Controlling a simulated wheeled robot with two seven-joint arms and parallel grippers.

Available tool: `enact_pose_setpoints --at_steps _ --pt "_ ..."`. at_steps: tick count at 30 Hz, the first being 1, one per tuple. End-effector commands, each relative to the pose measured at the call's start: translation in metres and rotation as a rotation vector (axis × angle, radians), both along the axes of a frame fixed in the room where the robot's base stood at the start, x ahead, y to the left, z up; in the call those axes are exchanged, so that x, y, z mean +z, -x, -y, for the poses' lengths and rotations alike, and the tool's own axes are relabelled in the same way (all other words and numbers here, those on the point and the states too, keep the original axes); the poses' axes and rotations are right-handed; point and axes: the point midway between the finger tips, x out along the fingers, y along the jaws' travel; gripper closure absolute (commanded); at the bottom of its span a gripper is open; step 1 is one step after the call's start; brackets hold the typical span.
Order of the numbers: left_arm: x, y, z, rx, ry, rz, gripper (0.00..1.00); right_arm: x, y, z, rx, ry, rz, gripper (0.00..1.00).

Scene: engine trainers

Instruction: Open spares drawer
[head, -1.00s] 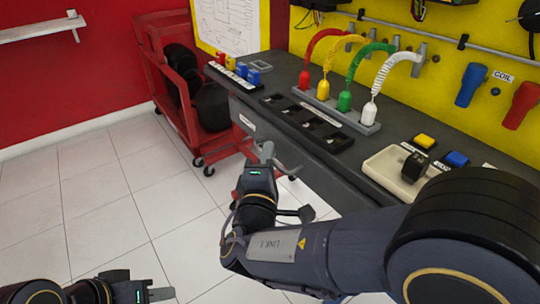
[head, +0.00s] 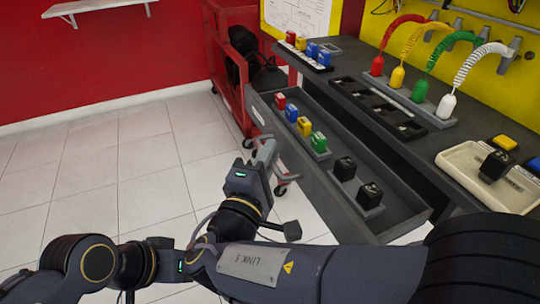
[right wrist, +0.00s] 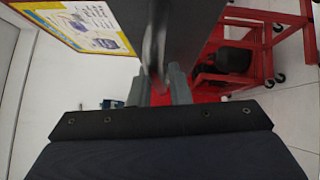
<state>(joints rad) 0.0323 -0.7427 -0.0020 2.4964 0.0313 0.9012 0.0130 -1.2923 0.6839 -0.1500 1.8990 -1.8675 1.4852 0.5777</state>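The spares drawer (head: 312,190) stands pulled out from under the dark bench. Inside it sit red, blue, yellow and green blocks (head: 305,126) and two black blocks (head: 345,168). My right gripper (head: 266,152) is at the drawer's front face, towards its left end. In the right wrist view its fingers (right wrist: 160,90) stand on both sides of the grey handle (right wrist: 154,50), shut on it. My left gripper (head: 178,266) is low in the head view, with its fingers hidden behind my right forearm.
The bench top (head: 425,150) holds an empty-looking slotted black rack (head: 385,107), coiled-cord plugs and a cream tray (head: 455,158). A red cart (head: 215,60) stands close behind the drawer's left end. The tiled floor (head: 100,170) at left is clear.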

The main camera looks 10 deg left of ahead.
Motion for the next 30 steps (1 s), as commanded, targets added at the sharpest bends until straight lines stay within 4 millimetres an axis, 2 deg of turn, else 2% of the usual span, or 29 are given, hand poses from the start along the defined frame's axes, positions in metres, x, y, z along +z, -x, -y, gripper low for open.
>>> enact_pose_setpoints --at_steps 1,3,13,17,24,30 --pt "0.000 0.000 0.000 0.000 0.000 0.000 0.64 0.000 0.000 0.000 0.000 0.000 0.000 0.76" --pt "0.000 0.000 0.000 0.000 0.000 0.000 0.64 0.000 0.000 0.000 0.000 0.000 0.000 0.67" --pt "0.001 0.000 0.000 0.000 0.000 0.000 0.64 0.000 0.003 -0.001 0.001 0.000 0.001 0.67" --pt "0.003 0.000 0.000 0.000 0.000 0.000 0.64 -0.002 0.019 -0.004 0.004 0.002 0.000 0.67" --pt "0.007 0.000 0.000 0.000 0.000 0.000 0.64 -0.007 0.059 -0.010 0.004 0.001 0.001 0.67" --pt "0.008 0.000 0.000 0.000 0.000 0.000 0.64 -0.010 0.076 -0.011 0.001 0.000 0.001 0.67"
